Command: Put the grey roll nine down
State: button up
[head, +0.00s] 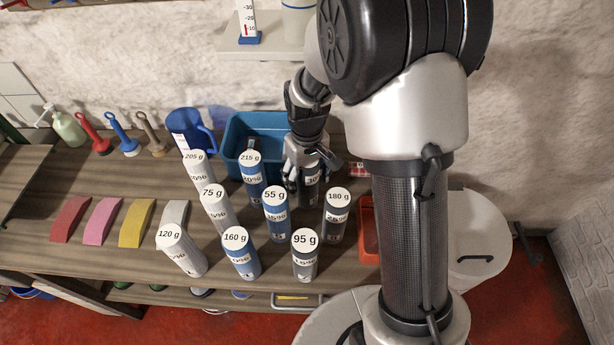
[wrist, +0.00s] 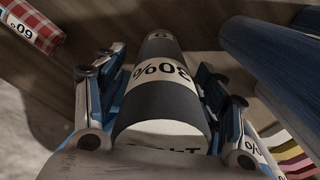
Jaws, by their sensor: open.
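A dark grey roll (head: 309,190) stands upright on the wooden table, in the back row right of the 215 g roll. My gripper (head: 303,165) is above and around its top, with its palm hiding most of the top face. In the wrist view the same grey roll (wrist: 165,85), with a white band marked 30%, lies between my open fingers (wrist: 160,105). One finger is on each side of it. Whether they touch it I cannot tell. Two other grey rolls stand nearby, marked 180 g (head: 336,215) and 95 g (head: 304,255). No number nine is readable on the rolls.
Blue rolls marked 215 g (head: 252,180), 55 g (head: 276,213) and 160 g (head: 240,255) stand close by, with white rolls to their left. A blue bin (head: 235,135) is behind. A red-checked roll (wrist: 30,25) shows in the wrist view. An orange tray (head: 369,235) is at right.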

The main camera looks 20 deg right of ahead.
notch_tip(320, 180, up, 12)
jog(key=p, duration=0.3)
jog(key=shift+r+p, duration=0.2)
jog(key=shift+p, duration=0.2)
jog(key=s+r+m+t, duration=0.1)
jog(key=s+r+t, duration=0.1)
jog(key=s+r, duration=0.85)
jog(key=s+r+m+t, duration=0.1)
jog(key=s+r+t, duration=0.1)
jog(key=s, duration=0.9)
jog(key=shift+s+m+t, duration=0.15)
jog(key=shift+m+t, duration=0.15)
jog(key=shift+m, duration=0.1)
jog(key=shift+d, duration=0.15)
